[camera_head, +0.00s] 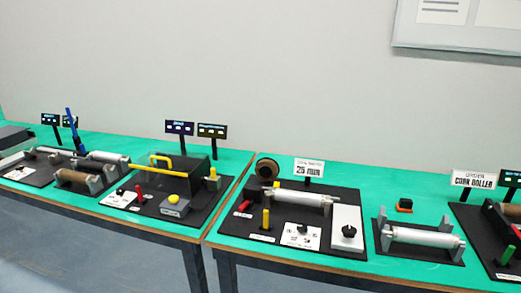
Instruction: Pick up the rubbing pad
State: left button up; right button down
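A small black block with an orange part (404,205) sits on the green tabletop of the right table, behind a silver roller on a black base (422,240). It may be the rubbing pad, but it is too small to be sure. Nothing touches it that I can see. Neither of my grippers shows in the head view.
Two green tables (352,178) stand side by side with a narrow gap. A roller station with a "25 min" sign (308,167) is left of the block, and a "cork roller" sign (473,179) is to its right. A clear-guarded station (180,180) is on the left table.

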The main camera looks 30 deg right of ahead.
aim_at(405, 205)
jog(key=z, duration=2.15)
